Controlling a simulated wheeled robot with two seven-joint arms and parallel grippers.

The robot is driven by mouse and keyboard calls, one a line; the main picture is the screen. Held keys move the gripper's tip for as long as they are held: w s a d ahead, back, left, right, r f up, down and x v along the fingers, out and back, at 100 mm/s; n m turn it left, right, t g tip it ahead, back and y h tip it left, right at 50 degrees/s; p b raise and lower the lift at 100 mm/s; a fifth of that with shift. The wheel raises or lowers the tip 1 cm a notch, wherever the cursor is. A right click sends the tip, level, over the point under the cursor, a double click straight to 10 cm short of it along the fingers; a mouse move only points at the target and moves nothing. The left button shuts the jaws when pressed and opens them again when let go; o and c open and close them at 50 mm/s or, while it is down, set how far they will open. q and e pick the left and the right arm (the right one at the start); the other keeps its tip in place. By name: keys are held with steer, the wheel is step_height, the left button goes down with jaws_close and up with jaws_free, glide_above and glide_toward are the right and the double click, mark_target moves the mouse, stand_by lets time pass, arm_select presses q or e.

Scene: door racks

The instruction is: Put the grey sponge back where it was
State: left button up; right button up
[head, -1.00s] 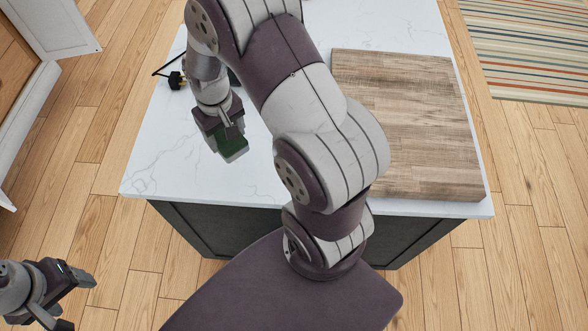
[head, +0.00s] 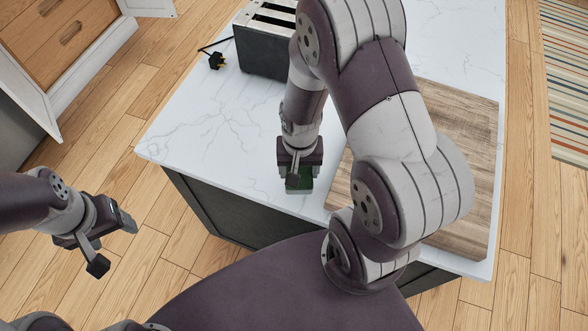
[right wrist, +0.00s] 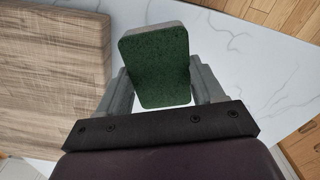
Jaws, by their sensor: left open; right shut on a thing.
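The sponge (right wrist: 155,65) is in the right wrist view, a block with a dark green face and a paler grey-green edge. It also shows low at the counter's front edge in the head view (head: 298,190). My right gripper (right wrist: 158,88) is shut on it, with a finger on either side. The gripper is just left of the wooden board, and I cannot tell how far the sponge is above the counter. My left gripper (head: 116,243) is open and empty, over the floor left of the counter.
A white marble counter (head: 215,125) carries a wooden board (head: 465,130) on the right, partly hidden by my right arm. A toaster (head: 262,45) stands at the back, with a black plug (head: 216,61) beside it. The counter's left part is clear. An open drawer cabinet (head: 75,35) is at upper left.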

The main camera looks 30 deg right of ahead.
steer(key=shift+w+d+f, duration=0.1)
steer(key=shift+w+f, duration=0.35)
steer(key=shift+w, duration=0.2)
steer(key=shift+w+f, duration=0.4)
steer(key=shift+w, duration=0.2)
steer(key=f, duration=0.2)
steer(key=f+p, duration=0.1)
steer(key=shift+a+f, duration=0.2)
steer(key=shift+f, duration=0.15)
steer(key=shift+w+f, duration=0.2)
steer(key=shift+f, duration=0.05)
steer(key=shift+s+d+f, duration=0.1)
steer(key=o, duration=1)
